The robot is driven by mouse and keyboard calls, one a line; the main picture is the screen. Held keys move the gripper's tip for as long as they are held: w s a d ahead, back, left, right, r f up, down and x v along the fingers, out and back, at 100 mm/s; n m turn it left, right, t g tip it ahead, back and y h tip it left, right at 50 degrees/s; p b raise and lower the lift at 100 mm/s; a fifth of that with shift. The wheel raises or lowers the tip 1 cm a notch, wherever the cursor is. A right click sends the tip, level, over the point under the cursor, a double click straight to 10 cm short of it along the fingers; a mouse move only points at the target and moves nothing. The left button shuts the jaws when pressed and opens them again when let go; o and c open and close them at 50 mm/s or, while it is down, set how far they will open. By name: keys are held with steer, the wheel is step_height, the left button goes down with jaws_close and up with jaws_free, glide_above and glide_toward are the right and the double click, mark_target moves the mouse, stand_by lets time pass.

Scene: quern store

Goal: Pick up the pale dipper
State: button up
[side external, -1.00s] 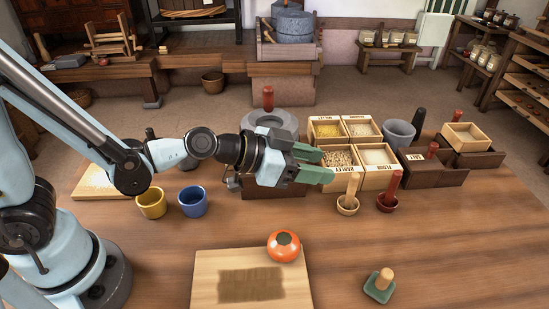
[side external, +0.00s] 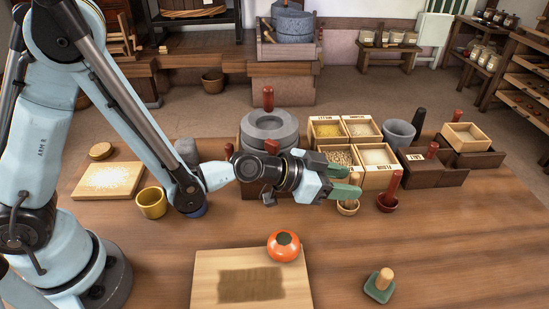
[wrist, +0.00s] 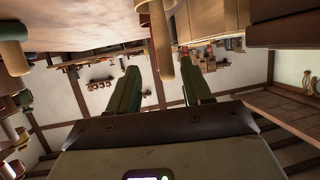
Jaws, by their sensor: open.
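The pale dipper (side external: 348,207) stands upright on the table in front of the grain boxes, its light wooden handle rising from a small round cup. My gripper (side external: 347,182) has green fingers, level and apart, at the height of the handle and just left of it in the side view. The lower finger covers part of the dipper there. In the wrist view, the pale handle (wrist: 162,55) shows in the gap between the two fingers (wrist: 160,78). The jaws are open and hold nothing. Whether a finger touches the handle cannot be told.
A red dipper (side external: 390,190) stands close to the right. Grain boxes (side external: 376,180) are close behind, with a stone quern (side external: 270,130) to their left. An orange pot (side external: 284,247) sits on a board (side external: 215,270) in front.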

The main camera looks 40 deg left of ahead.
glide_above(353, 206)
steer(key=shift+d+f, duration=0.1)
steer(key=shift+f, duration=0.75)
jaws_close()
steer(key=shift+r, duration=0.15)
